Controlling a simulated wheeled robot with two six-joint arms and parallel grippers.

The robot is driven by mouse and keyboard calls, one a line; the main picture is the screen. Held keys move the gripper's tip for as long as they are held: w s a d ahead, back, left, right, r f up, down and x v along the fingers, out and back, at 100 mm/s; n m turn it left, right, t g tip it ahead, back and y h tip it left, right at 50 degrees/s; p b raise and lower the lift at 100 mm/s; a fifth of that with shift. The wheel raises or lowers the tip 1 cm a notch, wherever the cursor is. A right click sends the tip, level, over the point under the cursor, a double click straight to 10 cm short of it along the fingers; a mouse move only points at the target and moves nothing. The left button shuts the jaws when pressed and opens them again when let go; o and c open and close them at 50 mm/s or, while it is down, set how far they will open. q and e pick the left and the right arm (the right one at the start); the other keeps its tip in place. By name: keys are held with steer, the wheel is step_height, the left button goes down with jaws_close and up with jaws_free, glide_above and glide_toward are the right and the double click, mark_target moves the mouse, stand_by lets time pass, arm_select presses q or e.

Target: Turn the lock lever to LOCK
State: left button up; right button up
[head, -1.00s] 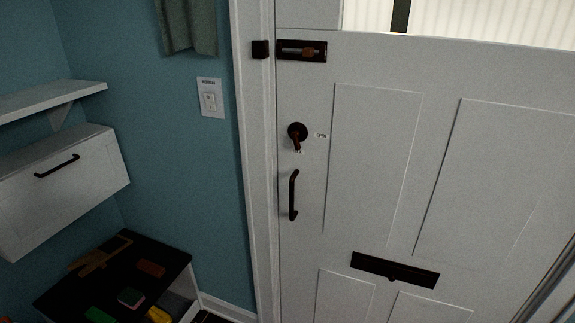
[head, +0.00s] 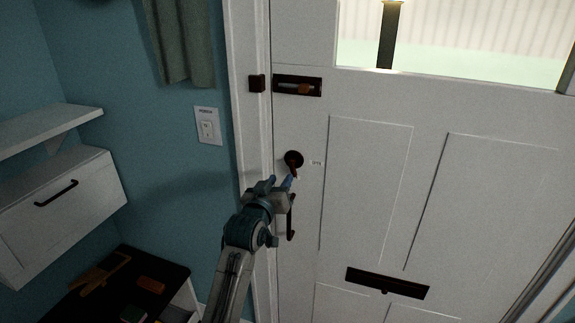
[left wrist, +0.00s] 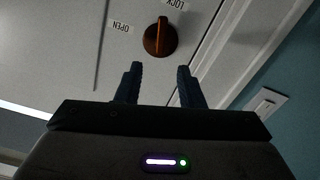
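The lock lever (head: 294,171) is reddish brown on a dark round plate on the white door. In the head view it points down and slightly right from the plate. In the left wrist view the lever (left wrist: 160,38) lies just beyond my fingertips. That view is upside down, with the OPEN label (left wrist: 120,27) left of the lever and the LOCK label (left wrist: 174,4) above it, slightly right. My left gripper (head: 280,183) is just below the lever in the head view. Its fingers (left wrist: 159,68) are apart with nothing between them. My right gripper is not in view.
A dark pull handle (head: 291,218) is partly hidden behind my left gripper. A slide bolt (head: 297,86) is above the lever and a mail slot (head: 387,283) low on the door. A light switch (head: 207,127), shelf (head: 45,136) and cabinet (head: 62,215) are at left.

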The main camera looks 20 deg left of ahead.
mark_target(290, 165)
arm_select(q)
steer(key=w+p, duration=0.1)
steer(key=w, duration=0.5)
steer(key=shift+r+p, duration=0.1)
steer(key=shift+p, duration=0.3)
steer(key=shift+w+d, duration=0.1)
steer(key=shift+w, duration=0.65)
jaws_close()
